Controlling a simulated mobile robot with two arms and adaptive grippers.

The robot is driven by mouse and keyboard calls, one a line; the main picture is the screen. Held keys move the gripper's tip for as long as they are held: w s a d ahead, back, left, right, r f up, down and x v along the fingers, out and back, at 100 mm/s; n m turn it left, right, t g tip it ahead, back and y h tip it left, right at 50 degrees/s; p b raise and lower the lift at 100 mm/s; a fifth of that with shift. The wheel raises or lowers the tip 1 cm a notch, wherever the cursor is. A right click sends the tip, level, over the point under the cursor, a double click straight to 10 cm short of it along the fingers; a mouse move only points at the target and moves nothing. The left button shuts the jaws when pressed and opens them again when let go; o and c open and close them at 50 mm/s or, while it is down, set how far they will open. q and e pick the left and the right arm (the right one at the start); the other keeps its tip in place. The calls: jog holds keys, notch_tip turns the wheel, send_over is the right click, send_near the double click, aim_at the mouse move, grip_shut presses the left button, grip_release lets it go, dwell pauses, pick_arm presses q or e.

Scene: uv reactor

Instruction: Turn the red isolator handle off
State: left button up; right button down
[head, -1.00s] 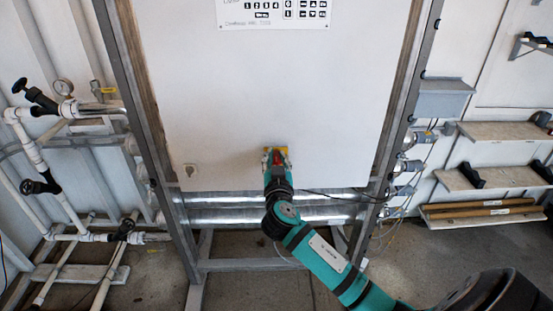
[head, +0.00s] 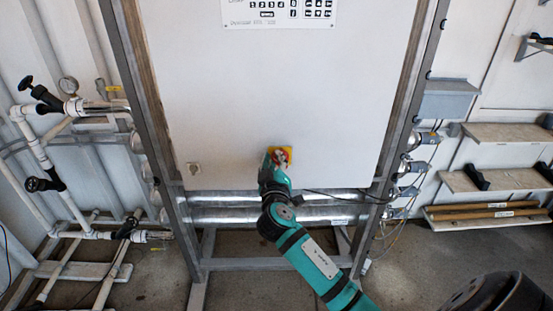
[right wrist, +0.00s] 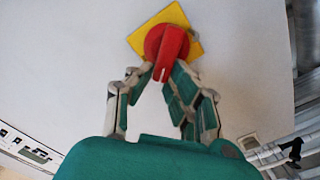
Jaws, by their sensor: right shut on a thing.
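The red isolator handle (right wrist: 170,52) is a red rotary knob on a yellow square plate (right wrist: 190,22), fixed to the white cabinet front. In the right wrist view the handle's grip is a red bar with a pale mark at its end, slightly tilted. My right gripper (right wrist: 160,78) has its two fingers on either side of the bar and is shut on it. In the head view the right gripper (head: 276,160) covers part of the handle, with the yellow plate (head: 288,152) showing beside it. My left gripper is not in view.
The white cabinet panel (head: 250,90) stands in a grey metal frame (head: 150,100). Silvery horizontal pipes (head: 230,214) run below. White pipes with black valves (head: 45,184) are at left, shelves (head: 510,180) at right.

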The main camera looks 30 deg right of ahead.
jog(key=n, duration=0.4)
jog(key=shift+w+a+f+n+p, duration=0.15)
jog(key=shift+a+f+n+p, duration=0.15)
jog(key=shift+f+p, duration=0.1)
jog(key=shift+w+a+f+n+p, duration=0.1)
jog(key=shift+f+n+p, duration=0.15)
jog(key=shift+n, duration=0.75)
jog(key=shift+f+n+p, duration=0.15)
jog(key=shift+f+n, duration=0.05)
jog(key=shift+n, duration=0.8)
jog(key=c, duration=1.3)
grip_release()
jog(key=shift+o, duration=0.2)
jog(key=shift+a+f, duration=0.1)
jog(key=v, duration=1.2)
jog(key=shift+f, duration=0.1)
